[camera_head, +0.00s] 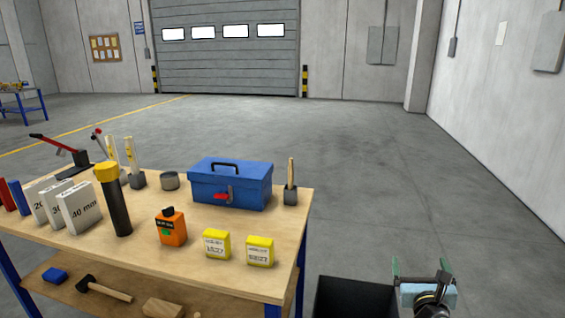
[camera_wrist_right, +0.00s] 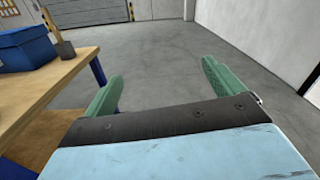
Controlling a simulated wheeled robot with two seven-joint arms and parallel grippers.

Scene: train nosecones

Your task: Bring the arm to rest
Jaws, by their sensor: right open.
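My right gripper (camera_head: 422,268) shows at the bottom right of the head view, to the right of the workbench and clear of it. Its two green fingers stand apart with nothing between them. In the right wrist view the open fingers (camera_wrist_right: 163,88) frame bare grey floor. My left gripper is in neither view.
The wooden workbench (camera_head: 140,258) carries a blue toolbox (camera_head: 230,185), an orange bottle (camera_head: 171,228), two yellow boxes (camera_head: 217,244) and a black cylinder with a yellow cap (camera_head: 115,200). A dark bin (camera_head: 352,298) stands between bench and gripper. Open floor (camera_head: 400,170) lies beyond.

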